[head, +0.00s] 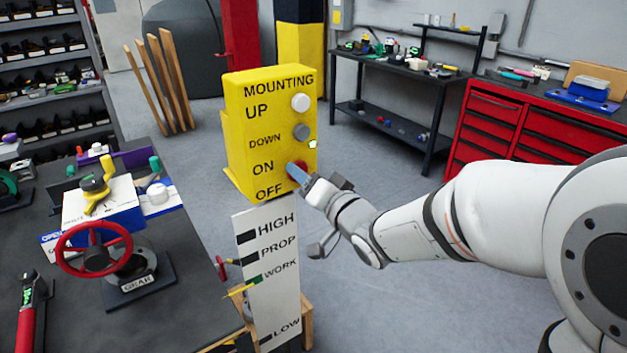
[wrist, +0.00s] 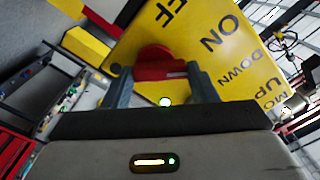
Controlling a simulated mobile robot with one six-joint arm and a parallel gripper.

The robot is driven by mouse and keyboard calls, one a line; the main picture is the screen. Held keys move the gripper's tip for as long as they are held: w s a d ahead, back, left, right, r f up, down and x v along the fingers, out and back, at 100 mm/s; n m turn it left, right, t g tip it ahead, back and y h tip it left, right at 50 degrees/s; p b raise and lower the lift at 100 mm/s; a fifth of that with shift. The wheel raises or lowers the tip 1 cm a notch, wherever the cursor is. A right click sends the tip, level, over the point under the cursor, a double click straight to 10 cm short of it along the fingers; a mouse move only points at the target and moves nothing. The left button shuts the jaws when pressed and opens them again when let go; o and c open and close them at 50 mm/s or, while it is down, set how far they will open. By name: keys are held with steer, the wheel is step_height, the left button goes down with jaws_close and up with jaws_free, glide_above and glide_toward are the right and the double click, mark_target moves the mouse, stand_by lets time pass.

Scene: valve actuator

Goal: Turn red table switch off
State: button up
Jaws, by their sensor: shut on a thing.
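The yellow control box (head: 262,125) stands upright at the centre of the head view, with the words MOUNTING, UP, DOWN, ON and OFF on its face. The red switch (head: 301,164) is low on its right side, beside ON and OFF, and is mostly covered by my gripper (head: 296,174). In the wrist view the red switch (wrist: 160,62) sits between the two fingers of my gripper (wrist: 160,82), which is shut on it. I cannot tell clearly whether the switch points to ON or OFF.
A white button (head: 300,102) and a grey button (head: 301,131) sit above the switch. A white lever panel (head: 268,275) stands below the box. A dark table with a red handwheel (head: 94,248) is at left. Floor behind the box is free.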

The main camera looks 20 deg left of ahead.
steer(key=n+b, duration=0.5)
steer(key=n, duration=0.1)
steer(key=n+b, duration=0.6)
steer(key=f+n+b, duration=0.1)
steer(key=n+b, duration=0.4)
steer(key=b, duration=0.1)
steer(key=shift+w+a+n, duration=0.1)
steer(key=shift+a+n, duration=0.05)
steer(key=shift+n, duration=0.25)
stand_by(0.4)
steer(key=o, duration=0.8)
steer(key=shift+w+a, duration=0.15)
steer(key=shift+w, duration=0.05)
steer(key=shift+o, duration=0.9)
steer(key=shift+s, duration=0.1)
steer(key=v, duration=0.8)
steer(key=shift+p, duration=0.45)
